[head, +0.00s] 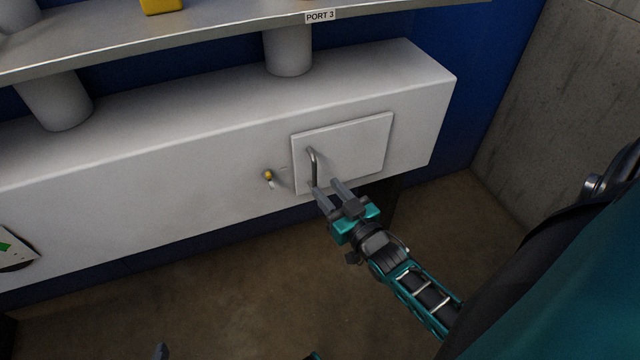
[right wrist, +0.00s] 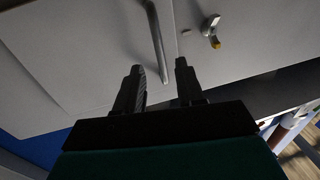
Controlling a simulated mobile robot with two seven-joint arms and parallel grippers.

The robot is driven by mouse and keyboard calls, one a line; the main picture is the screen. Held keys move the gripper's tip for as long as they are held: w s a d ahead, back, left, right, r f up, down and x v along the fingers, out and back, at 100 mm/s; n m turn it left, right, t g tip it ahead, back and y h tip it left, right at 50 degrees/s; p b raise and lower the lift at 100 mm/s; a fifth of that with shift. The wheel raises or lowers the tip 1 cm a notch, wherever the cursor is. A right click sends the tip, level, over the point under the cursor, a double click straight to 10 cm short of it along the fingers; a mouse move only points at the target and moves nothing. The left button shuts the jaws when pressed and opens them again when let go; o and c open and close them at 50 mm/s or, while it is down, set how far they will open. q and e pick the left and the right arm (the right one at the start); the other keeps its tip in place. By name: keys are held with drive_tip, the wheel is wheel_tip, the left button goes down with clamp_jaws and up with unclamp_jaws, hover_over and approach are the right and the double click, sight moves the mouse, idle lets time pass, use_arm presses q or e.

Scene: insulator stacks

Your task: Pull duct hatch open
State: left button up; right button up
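The duct hatch (head: 355,150) is a white square panel on the front of a long white duct. It lies flush, with no open gap that I can see. Its metal bar handle (head: 314,166) stands upright near the hatch's left edge. My right gripper (head: 325,188) is open, with its fingers at the lower end of the handle. In the right wrist view the handle (right wrist: 157,42) comes down toward the space between the open fingers (right wrist: 160,72); I cannot tell if they touch it.
A small latch with a yellow tip (head: 269,177) sits left of the hatch; it also shows in the right wrist view (right wrist: 212,32). A shelf labelled PORT 3 (head: 320,16) runs above the duct (head: 150,185). A concrete wall (head: 560,110) stands at right. The floor below is clear.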

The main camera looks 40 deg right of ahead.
sight(316, 177)
drive_tip(key=shift+w+b, duration=0.3)
drive_tip(key=shift+w, duration=1.65)
drive_tip(key=shift+c, duration=0.4)
clamp_jaws()
